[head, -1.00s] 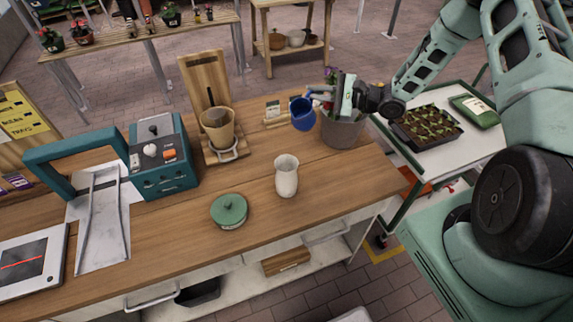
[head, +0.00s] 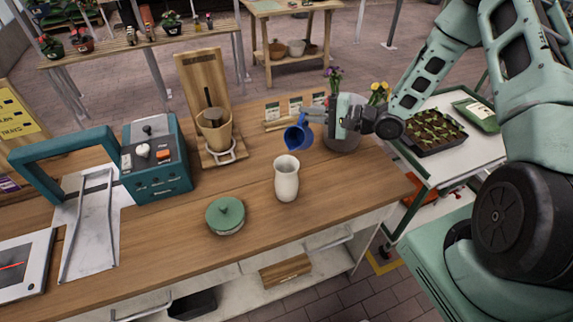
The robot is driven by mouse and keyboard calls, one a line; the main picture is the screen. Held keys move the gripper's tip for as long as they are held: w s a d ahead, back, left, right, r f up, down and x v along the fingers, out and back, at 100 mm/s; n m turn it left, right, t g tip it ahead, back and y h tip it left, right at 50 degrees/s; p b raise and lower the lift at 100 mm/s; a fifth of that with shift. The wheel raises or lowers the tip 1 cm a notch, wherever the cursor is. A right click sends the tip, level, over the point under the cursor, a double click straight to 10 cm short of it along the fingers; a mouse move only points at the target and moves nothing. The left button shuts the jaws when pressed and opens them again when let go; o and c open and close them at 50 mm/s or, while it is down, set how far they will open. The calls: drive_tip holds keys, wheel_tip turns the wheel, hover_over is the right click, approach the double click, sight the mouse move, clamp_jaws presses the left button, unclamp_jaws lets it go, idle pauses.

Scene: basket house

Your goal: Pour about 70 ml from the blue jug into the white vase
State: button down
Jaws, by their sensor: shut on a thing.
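The blue jug (head: 297,135) is held in the air by my gripper (head: 325,122), which is shut on it from the right. The jug is tilted a little to the left, above and behind the white vase. The white vase (head: 286,180) stands upright on the wooden workbench (head: 250,262), with its open mouth facing up. The jug is apart from the vase, and no stream shows between them. What is inside the jug and the vase cannot be made out. The fingertips are partly hidden by the jug and its handle.
A green lidded pot (head: 226,217) stands left of the vase. A wooden stand with a tan cup (head: 214,130) is behind it, and a teal machine (head: 157,158) is further left.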

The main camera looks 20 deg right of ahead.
sight(303, 130)
drive_tip(key=shift+s+a+r+n+h+b, duration=0.35)
drive_tip(key=shift+r+n, duration=0.15)
drive_tip(key=shift+n, duration=0.1)
drive_tip(key=shift+s+a+r+n+b, duration=0.15)
drive_tip(key=shift+a+r+n+b, duration=0.05)
drive_tip(key=shift+r+n+b, duration=0.2)
drive_tip(key=shift+s+a+r+n+t+b, duration=0.3)
drive_tip(key=shift+s+a+r+n+b, duration=0.15)
drive_tip(key=shift+n+b, duration=0.3)
idle(1.2)
drive_tip(key=shift+s+a+r+n, duration=0.15)
drive_tip(key=shift+s+a+n, duration=0.25)
drive_tip(key=shift+a, duration=0.1)
idle(0.4)
